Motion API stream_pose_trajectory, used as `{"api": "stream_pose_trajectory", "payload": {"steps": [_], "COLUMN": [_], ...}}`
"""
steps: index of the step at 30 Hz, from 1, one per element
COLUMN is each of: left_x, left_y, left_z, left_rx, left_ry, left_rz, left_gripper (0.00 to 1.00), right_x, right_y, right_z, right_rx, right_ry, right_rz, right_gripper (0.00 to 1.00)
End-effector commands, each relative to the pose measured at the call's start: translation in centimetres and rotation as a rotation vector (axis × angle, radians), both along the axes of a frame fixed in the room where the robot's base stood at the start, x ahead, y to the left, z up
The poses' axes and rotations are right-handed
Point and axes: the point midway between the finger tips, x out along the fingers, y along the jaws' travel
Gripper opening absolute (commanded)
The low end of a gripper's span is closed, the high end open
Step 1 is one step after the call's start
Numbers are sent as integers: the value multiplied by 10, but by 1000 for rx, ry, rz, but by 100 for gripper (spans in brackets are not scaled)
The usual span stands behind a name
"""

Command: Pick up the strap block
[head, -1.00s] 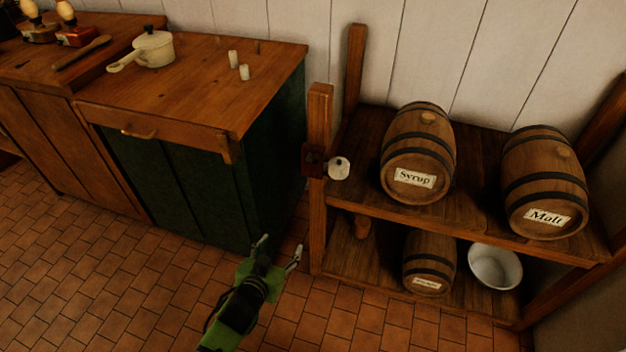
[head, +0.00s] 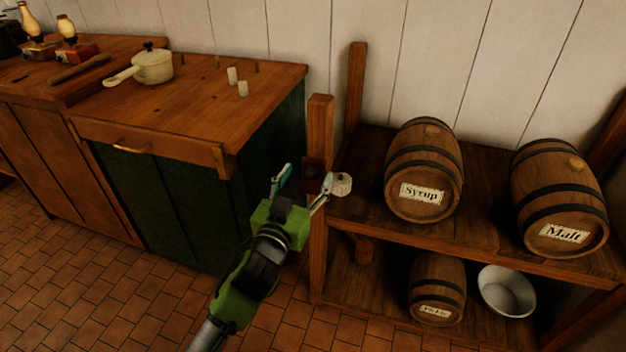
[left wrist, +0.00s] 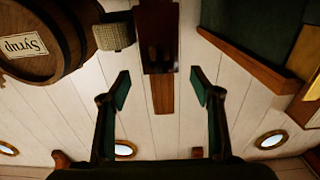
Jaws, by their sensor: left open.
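A dark reddish-brown block (head: 314,174), which looks like the strap block, sits on the front left post of the shelf. A pale round ribbed piece (head: 342,184) stands out to its right; whether it belongs to the block I cannot tell. My left gripper (head: 302,183) is open and empty in front of the post, its fingers pointing up towards the block. In the left wrist view the dark block (left wrist: 158,38) lies beyond the gap between the open fingers (left wrist: 160,84), and the pale piece (left wrist: 114,34) is to its left. My right gripper is not in view.
The shelf holds a Syrup barrel (head: 423,170), a Malt barrel (head: 560,200), a smaller barrel (head: 437,285) and a white bowl (head: 507,290). Left of the post stands a counter (head: 200,105) with a pot (head: 152,67) and small pale cups (head: 233,76). The tiled floor is clear.

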Motion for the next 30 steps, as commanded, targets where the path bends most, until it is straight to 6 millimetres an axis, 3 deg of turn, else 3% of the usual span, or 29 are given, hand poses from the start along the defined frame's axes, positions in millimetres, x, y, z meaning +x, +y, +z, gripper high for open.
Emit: {"api": "stream_pose_trajectory", "payload": {"steps": [12,21,26,30], "left_x": [47,52,52,52], "left_y": [-13,-15,-14,-14], "left_z": [-3,-3,-3,-2], "left_rx": [0,0,0,0], "left_ry": [-1,1,1,0], "left_rz": [-1,-1,-1,-1], "left_gripper": [58,58,19,16], "right_x": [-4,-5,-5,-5], "right_y": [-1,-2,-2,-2], "right_z": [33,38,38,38], "right_rx": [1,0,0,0], "right_ry": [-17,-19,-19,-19], "right_rz": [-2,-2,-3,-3], "right_gripper": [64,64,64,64]}}
